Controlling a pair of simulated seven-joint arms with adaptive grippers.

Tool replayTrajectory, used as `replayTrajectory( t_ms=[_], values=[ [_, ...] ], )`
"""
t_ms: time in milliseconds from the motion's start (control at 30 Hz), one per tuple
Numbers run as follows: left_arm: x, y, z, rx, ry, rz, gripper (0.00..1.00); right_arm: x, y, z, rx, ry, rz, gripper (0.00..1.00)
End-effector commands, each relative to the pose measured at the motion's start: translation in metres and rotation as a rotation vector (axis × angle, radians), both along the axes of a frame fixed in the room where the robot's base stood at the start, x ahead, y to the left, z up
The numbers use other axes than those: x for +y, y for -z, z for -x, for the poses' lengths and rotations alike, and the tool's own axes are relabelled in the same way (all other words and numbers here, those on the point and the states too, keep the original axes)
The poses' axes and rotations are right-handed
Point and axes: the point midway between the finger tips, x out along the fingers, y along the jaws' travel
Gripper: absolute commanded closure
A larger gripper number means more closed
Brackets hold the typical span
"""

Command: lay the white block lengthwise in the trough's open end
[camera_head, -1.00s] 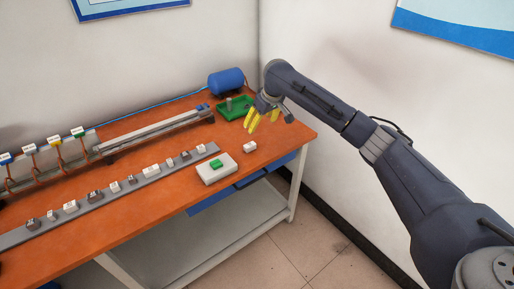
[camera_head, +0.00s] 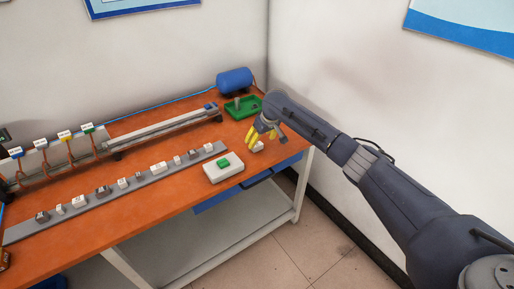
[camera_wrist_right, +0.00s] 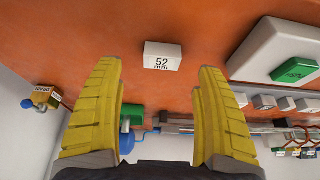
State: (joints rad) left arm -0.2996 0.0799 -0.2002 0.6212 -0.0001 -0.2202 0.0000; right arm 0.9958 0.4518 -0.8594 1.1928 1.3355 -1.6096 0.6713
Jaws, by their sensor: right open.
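The white block (camera_head: 258,147) lies on the orange table near its front right edge; in the right wrist view the block (camera_wrist_right: 163,57) shows a "52 mm" label. My right gripper (camera_head: 263,137) is open and empty, just above and behind the block. In the wrist view the block lies ahead, between the lines of the two yellow fingers (camera_wrist_right: 163,75), not touching them. The long grey trough (camera_head: 165,124) runs along the back of the table. My left gripper is not in view.
A white box with a green button (camera_head: 223,168) sits left of the block. A grey strip (camera_head: 130,190) with several small blocks lies along the front. A green tray (camera_head: 243,107) and a blue cylinder (camera_head: 235,80) stand at the back right.

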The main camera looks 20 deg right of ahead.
Motion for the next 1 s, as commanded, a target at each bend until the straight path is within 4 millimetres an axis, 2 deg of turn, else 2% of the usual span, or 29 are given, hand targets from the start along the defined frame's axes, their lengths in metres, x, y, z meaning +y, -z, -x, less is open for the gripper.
replayTrajectory(
  t_ms=[167,533,933,1000],
  values=[
    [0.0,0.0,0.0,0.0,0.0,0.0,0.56,0.001,0.007,-0.002,0.0,0.0,0.0,0.27],
    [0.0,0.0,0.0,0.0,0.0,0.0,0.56,0.009,0.044,-0.016,0.001,0.001,0.0,0.27],
    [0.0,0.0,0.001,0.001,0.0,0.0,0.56,0.009,0.05,-0.019,-0.001,0.0,0.001,0.26],
    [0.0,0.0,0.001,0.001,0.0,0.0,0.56,0.009,0.05,-0.019,-0.001,0.0,0.001,0.34]
  ],
)
